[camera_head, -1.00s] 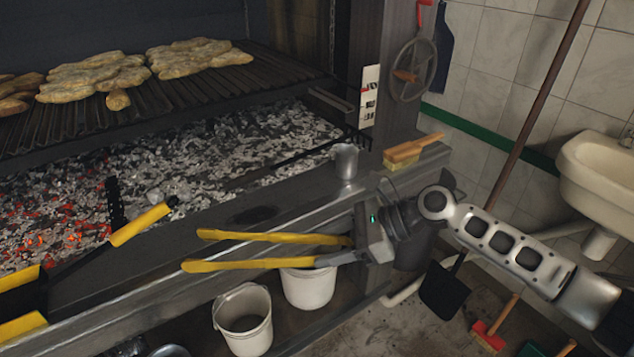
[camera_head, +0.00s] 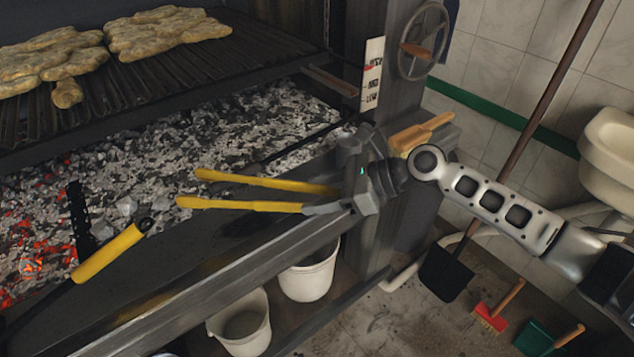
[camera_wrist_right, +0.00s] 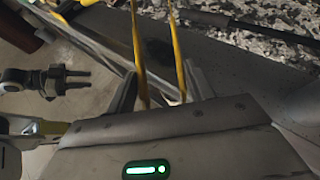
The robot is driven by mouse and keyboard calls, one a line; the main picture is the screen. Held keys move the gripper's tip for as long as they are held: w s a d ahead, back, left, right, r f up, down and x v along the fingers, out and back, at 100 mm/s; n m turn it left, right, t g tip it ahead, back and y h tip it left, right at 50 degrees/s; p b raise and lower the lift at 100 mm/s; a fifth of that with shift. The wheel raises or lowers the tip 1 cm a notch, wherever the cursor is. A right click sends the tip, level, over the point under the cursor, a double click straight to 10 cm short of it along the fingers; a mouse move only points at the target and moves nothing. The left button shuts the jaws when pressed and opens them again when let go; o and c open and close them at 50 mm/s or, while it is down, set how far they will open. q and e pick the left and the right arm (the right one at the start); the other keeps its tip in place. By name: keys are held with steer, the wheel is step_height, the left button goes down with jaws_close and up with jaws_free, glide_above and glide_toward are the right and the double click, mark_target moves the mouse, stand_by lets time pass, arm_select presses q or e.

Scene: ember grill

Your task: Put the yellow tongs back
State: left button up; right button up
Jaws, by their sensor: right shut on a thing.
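The yellow tongs (camera_head: 250,207) have two long yellow handles, spread apart and pointing left in the head view. My right gripper (camera_head: 350,188) is shut on their grey metal part at the right end. The gripper hides that end. The tongs appear in front of the grill's dark front ledge; I cannot tell whether they touch it. In the right wrist view the two yellow arms (camera_wrist_right: 140,55) run up from between my gripper's fingers. My left gripper (camera_wrist_right: 78,80) seems to show at the left of that view, its two fingers apart and empty.
Hot coals (camera_head: 200,150) lie behind the ledge, below a grate (camera_head: 200,70) with flat food. A yellow-handled tool (camera_head: 107,255) lies at the left. A wooden-handled brush (camera_head: 420,133) sits at the ledge's right end. White buckets (camera_head: 308,275) stand below.

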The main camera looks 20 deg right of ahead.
arm_select(q)
steer(key=shift+d+f+t+h+b, duration=0.1)
steer(key=shift+d+f+b, duration=0.3)
steer(key=shift+b, duration=0.85)
steer(key=shift+d+f+t+h+b, duration=0.1)
steer(key=shift+f+b, duration=0.6)
steer(key=shift+b, duration=0.55)
steer(key=shift+d+f+t+h+b, duration=0.1)
steer(key=shift+d+f+b, duration=0.3)
steer(key=shift+b, duration=0.85)
arm_select(e)
step_height(320, 180, down, 9)
steer(key=shift+r, duration=0.2)
arm_select(q)
steer(key=shift+a+f, duration=0.15)
arm_select(e)
steer(key=shift+s, duration=0.1)
arm_select(q)
steer(key=shift+w, duration=0.1)
arm_select(e)
steer(key=shift+o, duration=0.4)
steer(key=shift+c, duration=0.4)
steer(key=o, duration=0.7)
steer(key=shift+d, duration=0.1)
